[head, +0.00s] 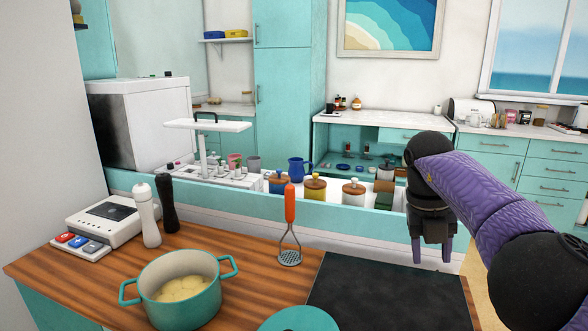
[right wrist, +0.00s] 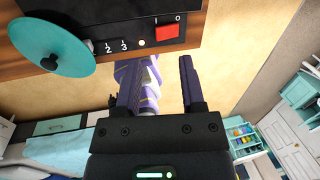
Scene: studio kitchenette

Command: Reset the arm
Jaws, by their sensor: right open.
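My right arm, purple with black joints, comes in from the right edge of the head view. My right gripper (head: 432,254) points down with two fingers apart and nothing between them, above the far right part of the black cooktop. The right wrist view shows the same open gripper (right wrist: 158,75), with both dark fingers apart and empty. A purple and white part of my own body shows behind the fingers there. My left arm and left gripper are not in view.
The wooden counter holds a teal pot (head: 180,290) with pale contents, a masher (head: 290,205) with an orange handle, a black cooktop (head: 385,295) and a teal lid (head: 300,319). White and black mills (head: 147,215) stand left. A control panel (right wrist: 130,38) has a red switch.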

